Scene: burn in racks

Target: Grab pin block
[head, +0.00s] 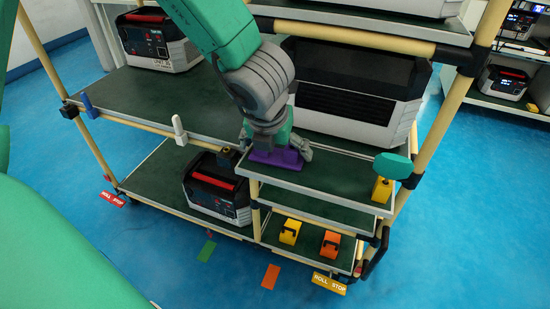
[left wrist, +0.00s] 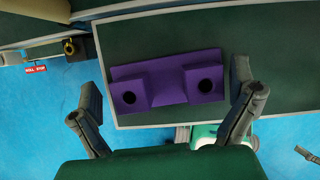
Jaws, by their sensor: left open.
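The pin block appears to be the purple block (head: 277,157) on a green-topped shelf of the cart. In the left wrist view the purple block (left wrist: 168,80) shows two raised ends, each with a dark round hole. My left gripper (head: 277,148) is directly above it, pointing down. In the left wrist view its fingers (left wrist: 168,100) are spread wide, one to each side of the block, with nothing between them held. In the head view the gripper hides part of the block. My right gripper is not in view.
The block's shelf (head: 335,183) has a light rim and a yellow piece (head: 382,190) at its right end. A large grey unit (head: 350,90) stands behind. A black unit with a red handle (head: 217,185) is lower left. Yellow (head: 290,231) and orange (head: 331,243) blocks sit below.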

